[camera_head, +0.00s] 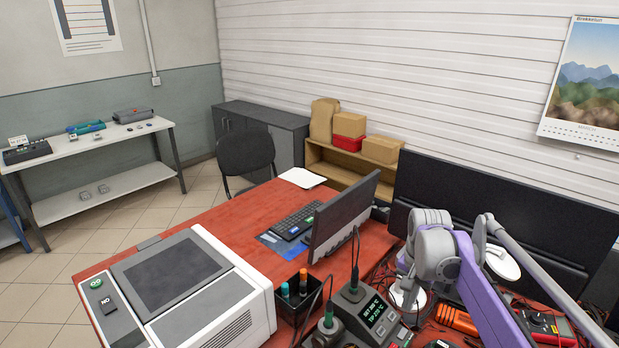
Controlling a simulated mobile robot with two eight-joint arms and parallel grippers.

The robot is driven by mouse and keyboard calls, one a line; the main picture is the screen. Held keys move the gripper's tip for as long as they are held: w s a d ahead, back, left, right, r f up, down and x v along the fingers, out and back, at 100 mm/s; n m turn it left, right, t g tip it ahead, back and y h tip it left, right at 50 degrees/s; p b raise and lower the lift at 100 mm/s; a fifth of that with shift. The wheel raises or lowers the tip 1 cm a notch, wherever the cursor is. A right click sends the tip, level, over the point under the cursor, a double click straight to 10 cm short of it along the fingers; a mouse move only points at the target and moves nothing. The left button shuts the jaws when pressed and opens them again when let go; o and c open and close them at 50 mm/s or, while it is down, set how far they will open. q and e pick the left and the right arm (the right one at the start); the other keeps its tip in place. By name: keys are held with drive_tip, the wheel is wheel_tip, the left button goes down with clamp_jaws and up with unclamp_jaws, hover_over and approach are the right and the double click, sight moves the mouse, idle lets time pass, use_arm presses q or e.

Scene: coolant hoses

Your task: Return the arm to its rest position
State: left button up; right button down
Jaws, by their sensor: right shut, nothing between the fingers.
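My right arm comes in at the lower right with a purple link and a grey, rounded end. My right gripper (432,250) is at this end, over the right part of the red desk (215,220). It is shut and holds nothing; its fingertips are hard to make out. My left arm and left gripper are not in view. No coolant hose can be made out.
A boxy machine (195,290) stands at the desk's front left. A monitor (345,215), keyboard (297,221), pen holder (298,297) and soldering station (367,312) crowd the desk. Tools and cables lie around my arm. A dark panel (500,210) stands behind.

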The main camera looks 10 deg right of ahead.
drive_tip(key=s+a+f+n+t+p, duration=0.1)
drive_tip(key=s+a+n, duration=0.3)
drive_tip(key=s, duration=0.7)
drive_tip(key=s+a+f+n+t+p, duration=0.2)
drive_tip(key=s+a+f+n+t, duration=0.1)
drive_tip(key=s+a, duration=0.5)
drive_tip(key=s+n+t, duration=0.1)
drive_tip(key=s+n, duration=0.1)
drive_tip(key=s, duration=0.1)
drive_tip(key=shift+s+a+f+n, duration=0.25)
drive_tip(key=shift+s+f+n, duration=0.05)
drive_tip(key=shift+s, duration=0.05)
drive_tip(key=shift+d, duration=0.1)
